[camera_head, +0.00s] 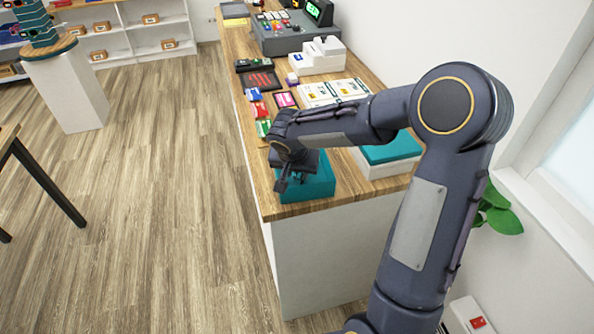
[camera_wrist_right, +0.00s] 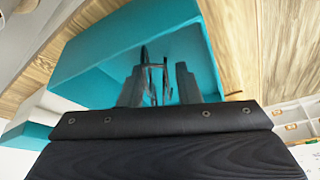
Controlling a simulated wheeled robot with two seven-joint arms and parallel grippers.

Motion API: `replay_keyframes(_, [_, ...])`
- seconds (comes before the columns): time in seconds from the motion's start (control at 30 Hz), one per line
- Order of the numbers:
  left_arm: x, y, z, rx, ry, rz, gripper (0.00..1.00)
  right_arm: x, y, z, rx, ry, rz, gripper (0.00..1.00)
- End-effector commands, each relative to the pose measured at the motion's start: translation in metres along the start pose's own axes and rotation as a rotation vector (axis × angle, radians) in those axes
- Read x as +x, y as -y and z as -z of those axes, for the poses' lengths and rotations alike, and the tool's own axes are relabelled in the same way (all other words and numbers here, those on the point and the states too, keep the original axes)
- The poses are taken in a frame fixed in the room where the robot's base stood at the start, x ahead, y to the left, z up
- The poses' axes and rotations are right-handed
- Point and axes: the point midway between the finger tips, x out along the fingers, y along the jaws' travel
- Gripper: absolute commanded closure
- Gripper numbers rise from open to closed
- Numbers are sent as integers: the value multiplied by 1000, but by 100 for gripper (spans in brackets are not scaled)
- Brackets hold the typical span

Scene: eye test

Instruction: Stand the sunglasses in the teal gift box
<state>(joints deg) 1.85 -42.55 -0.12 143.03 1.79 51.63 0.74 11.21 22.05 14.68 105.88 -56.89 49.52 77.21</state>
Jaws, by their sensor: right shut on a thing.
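The teal gift box (camera_head: 318,187) stands open on the near end of the wooden counter. It fills much of the right wrist view (camera_wrist_right: 100,58), with its open inside facing the camera. My right gripper (camera_head: 283,182) is at the box, over its left part in the head view. In the right wrist view its two fingers (camera_wrist_right: 158,75) point into the opening. They are shut on the dark, thin-framed sunglasses (camera_wrist_right: 144,54), which show against the teal inside. The fingers hide part of the sunglasses, and I cannot tell whether they touch the box floor. My left gripper is not in view.
A white box with a teal top (camera_head: 390,150) is right of the gift box, partly behind my right arm. Small coloured packets (camera_head: 257,109), cards (camera_head: 334,92) and a cash register (camera_head: 285,35) are farther along the counter (camera_head: 300,208). Floor left of the counter is clear.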

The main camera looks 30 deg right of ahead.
Motion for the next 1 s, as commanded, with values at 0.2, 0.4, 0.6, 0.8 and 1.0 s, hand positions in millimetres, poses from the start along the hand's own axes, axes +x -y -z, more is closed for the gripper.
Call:
replay_keyframes(0.2, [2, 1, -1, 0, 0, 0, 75, 1, 0, 0, 0, 0, 0, 52])
replay_keyframes(0.4, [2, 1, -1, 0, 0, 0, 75, 1, 0, 0, 0, 0, 0, 48])
replay_keyframes(0.6, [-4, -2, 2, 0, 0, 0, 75, -4, 0, 2, 0, 0, -1, 48])
replay_keyframes(0.8, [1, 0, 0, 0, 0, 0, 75, -36, 1, 1, 1, -5, 4, 48])
replay_keyframes(1.0, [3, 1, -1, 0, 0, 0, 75, -81, 1, 2, 0, -6, 4, 48])
